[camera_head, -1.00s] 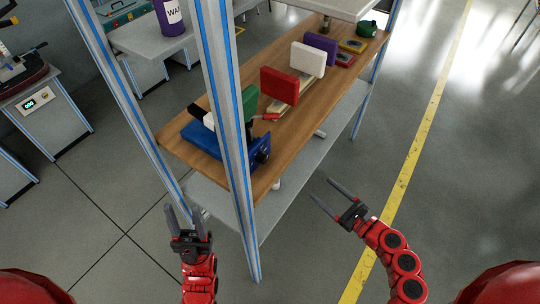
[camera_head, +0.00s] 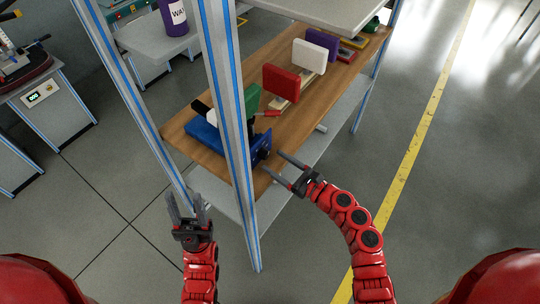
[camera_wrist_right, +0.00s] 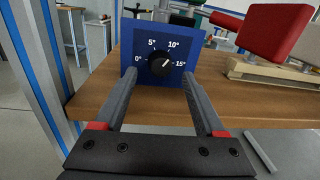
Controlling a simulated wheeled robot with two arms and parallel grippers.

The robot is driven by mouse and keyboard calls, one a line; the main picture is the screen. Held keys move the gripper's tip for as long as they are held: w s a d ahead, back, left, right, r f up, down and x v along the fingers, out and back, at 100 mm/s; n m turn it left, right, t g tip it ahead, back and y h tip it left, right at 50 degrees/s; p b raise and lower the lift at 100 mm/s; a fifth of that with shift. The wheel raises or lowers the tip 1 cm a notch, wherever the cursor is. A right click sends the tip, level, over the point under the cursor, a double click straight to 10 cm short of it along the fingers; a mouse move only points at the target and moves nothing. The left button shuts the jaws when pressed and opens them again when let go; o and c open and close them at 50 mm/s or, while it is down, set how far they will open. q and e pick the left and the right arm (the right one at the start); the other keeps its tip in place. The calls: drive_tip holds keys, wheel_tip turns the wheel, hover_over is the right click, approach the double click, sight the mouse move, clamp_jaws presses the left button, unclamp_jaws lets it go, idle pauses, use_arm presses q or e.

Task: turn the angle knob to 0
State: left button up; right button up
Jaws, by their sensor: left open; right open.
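The black angle knob (camera_wrist_right: 160,67) sits on a blue panel (camera_wrist_right: 134,38) marked 0°, 5°, 10° and 15°. The blue panel (camera_head: 257,155) is at the near end of a wooden shelf in the head view, partly behind a post. My right gripper (camera_head: 273,162) is open, pointing at the panel. In the right wrist view its fingers (camera_wrist_right: 159,75) lie on either side of the knob, with space between; contact is not visible. My left gripper (camera_head: 185,197) is open and empty, low left of the post.
A blue-striped post (camera_head: 228,110) stands between the two grippers. On the wooden shelf (camera_head: 290,125) are green, red (camera_head: 281,83), white (camera_head: 309,55) and purple (camera_head: 322,43) blocks. Open floor lies right of the shelf.

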sight(267, 157)
drive_tip(key=shift+x, duration=1.5)
clamp_jaws()
